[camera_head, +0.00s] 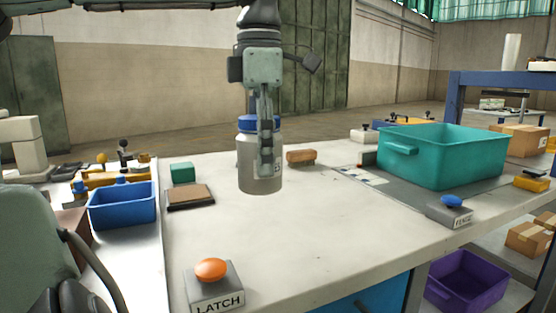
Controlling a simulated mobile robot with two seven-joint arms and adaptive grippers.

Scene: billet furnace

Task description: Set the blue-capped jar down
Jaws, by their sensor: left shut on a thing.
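The blue-capped jar (248,178) is a grey-white cylinder with a blue lid, upright near the middle of the white table (330,230). My left gripper (265,165) comes down from above and is shut on the jar, its fingers in front of the jar's side and lid. I cannot tell whether the jar's base touches the table or hangs just above it. My right gripper is not in view.
An orange LATCH button (211,270) stands at the front, a blue-topped button box (450,211) at the right. A teal bin (440,165) is at the back right. A brown pad (190,197), green block (182,172) and brown block (301,157) lie near the jar. The table's front middle is clear.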

